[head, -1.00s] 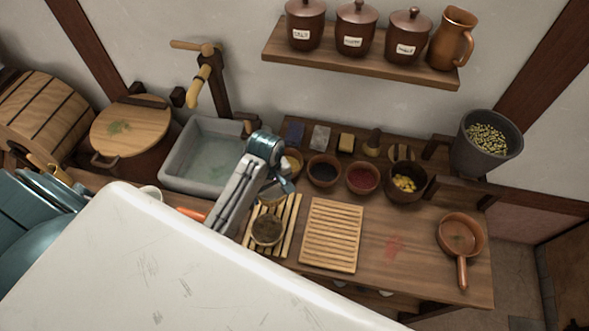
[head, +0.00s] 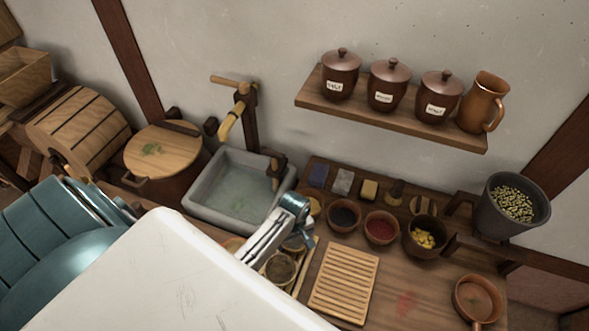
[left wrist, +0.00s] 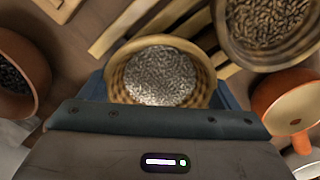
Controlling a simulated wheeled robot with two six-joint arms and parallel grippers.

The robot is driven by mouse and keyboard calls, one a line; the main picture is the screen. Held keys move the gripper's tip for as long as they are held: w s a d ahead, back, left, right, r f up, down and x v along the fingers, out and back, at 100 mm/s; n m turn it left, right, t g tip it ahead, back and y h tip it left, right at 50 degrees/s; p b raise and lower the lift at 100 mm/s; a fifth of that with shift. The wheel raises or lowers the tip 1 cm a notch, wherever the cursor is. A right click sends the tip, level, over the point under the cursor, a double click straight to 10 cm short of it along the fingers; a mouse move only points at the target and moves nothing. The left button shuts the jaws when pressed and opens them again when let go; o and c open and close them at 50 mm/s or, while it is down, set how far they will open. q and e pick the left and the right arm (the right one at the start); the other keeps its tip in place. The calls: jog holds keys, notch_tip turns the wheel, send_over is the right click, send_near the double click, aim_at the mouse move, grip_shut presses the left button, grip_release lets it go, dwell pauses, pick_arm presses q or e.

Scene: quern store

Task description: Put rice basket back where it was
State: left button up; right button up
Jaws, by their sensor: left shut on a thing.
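The rice basket (left wrist: 162,72), a small round woven basket of pale grains, sits between the fingers of my left gripper (left wrist: 160,92) in the left wrist view. The gripper is shut on it. In the head view my left gripper (head: 300,222) is over the back of a slatted wooden rack (head: 306,268), and the arm hides most of the rice basket. A second basket with brown grains (head: 281,267) is on the rack; it also shows in the left wrist view (left wrist: 268,22). My right gripper is not in view.
A ribbed board (head: 344,283) lies right of the rack. Bowls of dark (head: 344,214), red (head: 381,228) and yellow (head: 425,236) contents stand behind it. A stone basin (head: 238,188) is at left. An orange cup (left wrist: 288,100) is close by the gripper.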

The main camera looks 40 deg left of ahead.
aim_at(294, 240)
pick_arm(q)
jog(key=o, duration=1)
jog(key=shift+f, duration=0.1)
jog(key=shift+o, duration=0.2)
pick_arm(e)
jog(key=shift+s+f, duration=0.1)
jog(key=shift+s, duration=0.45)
pick_arm(q)
jog(key=shift+r, duration=0.3)
notch_tip(294, 240, up, 12)
jog(key=b, duration=0.3)
jog(key=shift+f, duration=0.15)
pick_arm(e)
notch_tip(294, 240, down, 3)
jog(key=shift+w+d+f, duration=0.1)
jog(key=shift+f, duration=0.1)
